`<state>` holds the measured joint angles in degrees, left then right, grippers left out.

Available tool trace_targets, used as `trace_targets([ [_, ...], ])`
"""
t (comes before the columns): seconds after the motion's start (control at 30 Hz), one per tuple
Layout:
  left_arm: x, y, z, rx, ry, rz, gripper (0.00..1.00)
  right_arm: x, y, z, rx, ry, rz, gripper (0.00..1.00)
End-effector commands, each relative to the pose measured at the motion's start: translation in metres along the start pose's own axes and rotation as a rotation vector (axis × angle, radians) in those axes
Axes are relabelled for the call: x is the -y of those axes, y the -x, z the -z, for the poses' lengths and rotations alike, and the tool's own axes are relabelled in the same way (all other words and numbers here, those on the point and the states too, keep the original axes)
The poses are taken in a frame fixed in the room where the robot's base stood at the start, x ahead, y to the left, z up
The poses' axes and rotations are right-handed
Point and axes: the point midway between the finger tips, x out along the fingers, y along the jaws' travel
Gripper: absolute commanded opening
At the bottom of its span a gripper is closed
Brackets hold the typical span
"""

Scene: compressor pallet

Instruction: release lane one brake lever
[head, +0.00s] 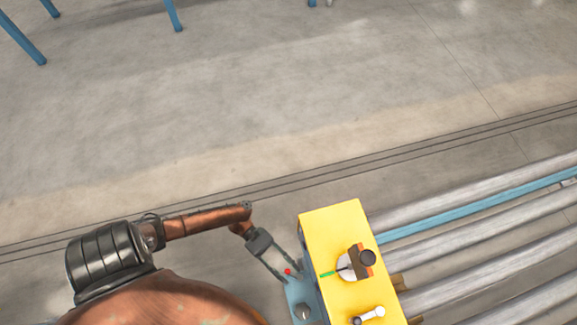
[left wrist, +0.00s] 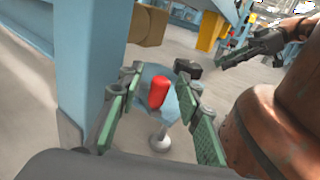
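My left gripper (head: 283,271) is beside the left side of a yellow box (head: 335,225) in the head view. In the left wrist view its two green-padded fingers (left wrist: 160,112) are spread apart. A red knob (left wrist: 159,92), which looks like the brake lever's handle, stands between them, with a visible gap on each side. The red knob (head: 288,271) shows as a small spot at the fingertips in the head view. A blue plate (head: 296,292) lies below it, and a grey ball-shaped knob (head: 302,312) is close by. The lever's shaft is mostly hidden.
Conveyor rollers (head: 470,235) run off to the right. A blue post (left wrist: 90,60) stands close on the left in the wrist view. A dark gripper (left wrist: 252,50), probably my right, shows at upper right.

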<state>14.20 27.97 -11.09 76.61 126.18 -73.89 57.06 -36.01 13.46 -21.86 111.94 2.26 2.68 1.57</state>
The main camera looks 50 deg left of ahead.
Motion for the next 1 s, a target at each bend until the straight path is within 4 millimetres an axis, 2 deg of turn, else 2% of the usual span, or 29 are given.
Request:
trace_targets([
  [0.17,0.0,0.0006,-0.0002,0.0,0.0,-0.001,0.32,0.0001,0.0,0.0003,0.0,0.0,0.0,0.27],
  [0.63,-0.0001,0.0008,0.0,-0.001,0.0,-0.001,0.0,-0.0001,-0.0002,0.0003,0.0,0.0,-0.001,0.27],
  [1.0,0.001,0.0003,-0.001,0.0,0.0,-0.023,0.0,0.0,0.0009,0.0005,0.011,-0.001,-0.002,0.27],
])
